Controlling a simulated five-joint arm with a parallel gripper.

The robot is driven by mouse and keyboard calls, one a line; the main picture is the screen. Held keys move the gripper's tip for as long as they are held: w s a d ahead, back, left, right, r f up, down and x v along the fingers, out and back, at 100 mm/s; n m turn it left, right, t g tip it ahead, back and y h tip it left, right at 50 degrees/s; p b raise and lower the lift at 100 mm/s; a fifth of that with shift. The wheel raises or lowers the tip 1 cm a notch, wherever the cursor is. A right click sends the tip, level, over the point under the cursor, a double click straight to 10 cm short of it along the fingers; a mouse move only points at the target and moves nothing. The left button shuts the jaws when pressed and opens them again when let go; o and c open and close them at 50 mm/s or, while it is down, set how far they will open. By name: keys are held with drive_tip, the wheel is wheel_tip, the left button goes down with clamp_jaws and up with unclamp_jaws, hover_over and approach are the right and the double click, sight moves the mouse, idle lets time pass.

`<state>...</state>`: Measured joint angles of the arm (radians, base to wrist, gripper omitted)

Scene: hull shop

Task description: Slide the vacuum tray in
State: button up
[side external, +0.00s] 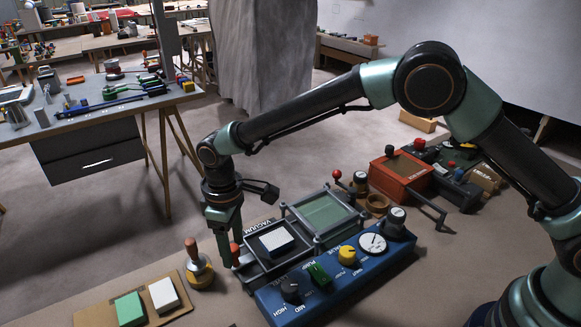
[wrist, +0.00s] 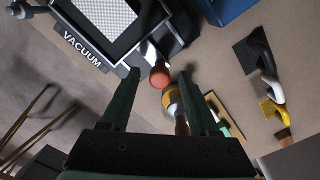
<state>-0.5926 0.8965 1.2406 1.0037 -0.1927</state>
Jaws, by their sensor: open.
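The vacuum tray (side external: 256,262) is a dark frame with a white-topped block (side external: 275,241) on it. It sits out to the left of a frame with a greenish window (side external: 325,213). In the wrist view the tray (wrist: 142,22) is at top left beside the VACUUM label. A red-knobbed handle (side external: 235,253) stands at its near left end; the knob also shows in the wrist view (wrist: 159,77). My gripper (wrist: 160,72) is open, with the red knob between its fingertips and a visible gap on each side. In the side view my gripper (side external: 227,238) points down at the handle.
A blue control panel (side external: 335,280) with knobs and a gauge stands along the tray's near side. A wooden-handled brass tool (side external: 199,268) stands just left of the handle. A board (side external: 95,316) holds green and white blocks. A red box (side external: 400,175) stands beyond the window frame.

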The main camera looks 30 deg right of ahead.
clamp_jaws()
idle(1.4)
